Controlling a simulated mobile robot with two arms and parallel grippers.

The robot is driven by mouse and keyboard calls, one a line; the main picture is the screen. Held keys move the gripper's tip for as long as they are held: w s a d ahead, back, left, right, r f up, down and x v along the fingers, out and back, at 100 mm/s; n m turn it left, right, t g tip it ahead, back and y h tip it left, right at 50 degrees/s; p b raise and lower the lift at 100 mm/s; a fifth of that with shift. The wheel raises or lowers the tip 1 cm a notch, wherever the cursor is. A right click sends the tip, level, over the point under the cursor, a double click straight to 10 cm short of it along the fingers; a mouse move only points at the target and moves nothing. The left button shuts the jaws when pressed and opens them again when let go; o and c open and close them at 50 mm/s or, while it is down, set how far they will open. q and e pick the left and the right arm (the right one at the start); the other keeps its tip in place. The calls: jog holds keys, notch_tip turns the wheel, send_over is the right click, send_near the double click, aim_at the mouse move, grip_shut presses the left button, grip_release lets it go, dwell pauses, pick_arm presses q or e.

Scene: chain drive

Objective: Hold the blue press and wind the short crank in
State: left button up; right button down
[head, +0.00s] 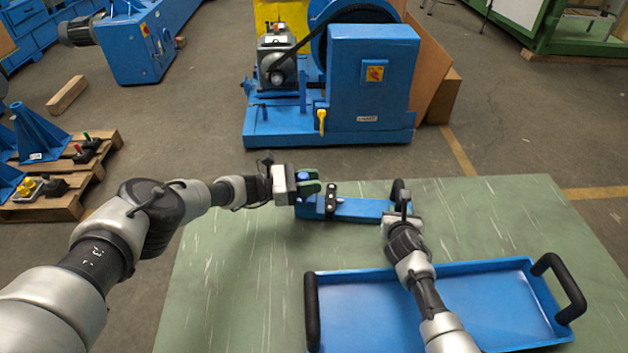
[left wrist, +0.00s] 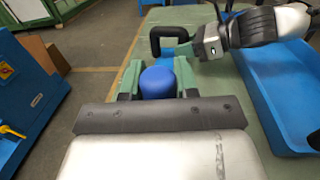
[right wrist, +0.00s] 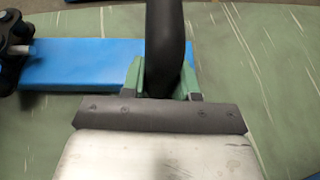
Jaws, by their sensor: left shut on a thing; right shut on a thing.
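The blue press (head: 355,209) lies as a long, low blue body on the green table. Black rollers or links (head: 331,200) stand near its left end; they also show in the right wrist view (right wrist: 12,50). My left gripper (head: 310,189) is at that left end. In the left wrist view its green fingers are shut on a rounded blue part (left wrist: 158,82). My right gripper (head: 402,205) is at the right end. The fingers hide the crank's lower part.
A blue tray (head: 480,270) with black handles lies in front on the table, under my right arm. The table (head: 240,270) is clear to its left. A large blue machine (head: 372,85) stands on the floor behind, and a wooden pallet (head: 95,175) stands at the left.

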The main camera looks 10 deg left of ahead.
pick_arm(q)
jog(key=shift+a+m+g, duration=0.35)
jog(key=shift+m+g, duration=0.05)
jog(key=shift+g, duration=0.2)
jog(key=shift+s+g, duration=0.1)
jog(key=shift+g, duration=0.2)
jog(key=o, duration=0.9)
jog(key=shift+h, duration=0.3)
jog(key=a, duration=0.4)
jog(key=s+a, duration=0.1)
jog(key=a, duration=0.2)
jog(key=s+a, duration=0.1)
jog(key=a, duration=0.3)
jog(key=shift+a, duration=0.35)
jog(key=shift+s+d, duration=0.1)
